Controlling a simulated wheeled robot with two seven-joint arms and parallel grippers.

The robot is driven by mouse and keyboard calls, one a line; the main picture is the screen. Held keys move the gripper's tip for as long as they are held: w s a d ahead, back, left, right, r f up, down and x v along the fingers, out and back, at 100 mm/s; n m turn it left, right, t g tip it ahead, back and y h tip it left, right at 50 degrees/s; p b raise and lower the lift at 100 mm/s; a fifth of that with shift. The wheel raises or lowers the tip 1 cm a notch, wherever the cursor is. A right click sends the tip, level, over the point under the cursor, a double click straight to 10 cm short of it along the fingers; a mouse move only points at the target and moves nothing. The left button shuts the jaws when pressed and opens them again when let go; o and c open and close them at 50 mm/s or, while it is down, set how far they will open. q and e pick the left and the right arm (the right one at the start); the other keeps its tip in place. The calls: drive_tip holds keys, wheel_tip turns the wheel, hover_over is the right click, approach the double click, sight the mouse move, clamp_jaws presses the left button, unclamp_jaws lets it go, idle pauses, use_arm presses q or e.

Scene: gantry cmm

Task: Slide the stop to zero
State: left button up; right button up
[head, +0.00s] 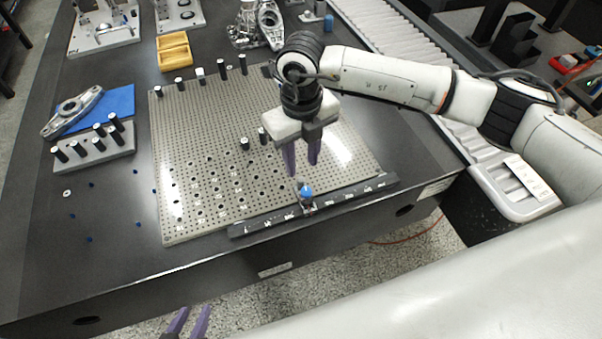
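The stop (307,200), with a blue knob on top, sits on the dark rail (347,196) along the front edge of the perforated plate. It is near the middle of the rail. White marks run along the rail, too small to read. My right gripper (303,172) points down just above and behind the knob, its purple fingers apart with nothing between them; they look clear of the knob. My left gripper (189,322) is at the bottom edge, in front of the table, with its purple fingertips apart and empty.
The perforated plate (200,150) carries several black pins with white tops. A grey pin block (95,150), a blue mat (118,101) with a metal part and a yellow box (174,51) stand left and behind. A roller conveyor (385,50) runs along the right.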

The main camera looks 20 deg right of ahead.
sight(301, 179)
wheel_tip(301, 179, down, 6)
drive_tip(key=shift+f, duration=0.2)
drive_tip(key=shift+c, duration=0.5)
clamp_jaws()
